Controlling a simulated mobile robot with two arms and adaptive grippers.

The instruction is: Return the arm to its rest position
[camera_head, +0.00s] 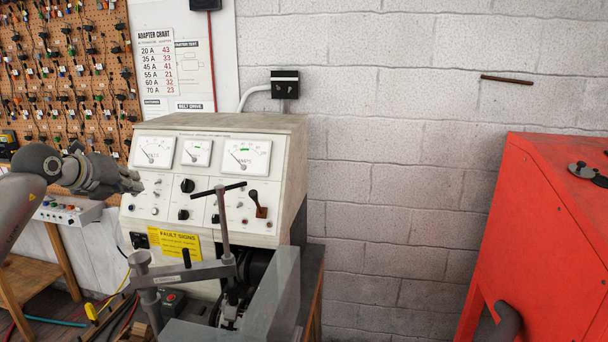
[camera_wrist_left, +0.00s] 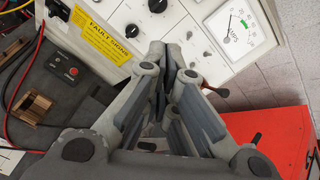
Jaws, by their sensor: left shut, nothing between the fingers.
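My left arm comes in from the left in the head view, and its gripper (camera_head: 132,182) is in front of the left part of the test bench's front panel. In the left wrist view the gripper's fingers (camera_wrist_left: 168,72) are together with nothing between them, pointing toward the panel. The test bench (camera_head: 272,200) is a cream cabinet with three dial meters, knobs and a yellow fault-signs label (camera_head: 174,242). One meter (camera_wrist_left: 236,28) also shows in the left wrist view. My right gripper is not in view.
A clamp with a T-handle (camera_head: 222,225) stands in front of the bench. A red cabinet (camera_head: 545,235) is at the right. A pegboard (camera_head: 65,70) with many leads hangs at the left. Bare block wall (camera_head: 400,170) lies between bench and red cabinet. Loose cables are at the lower left.

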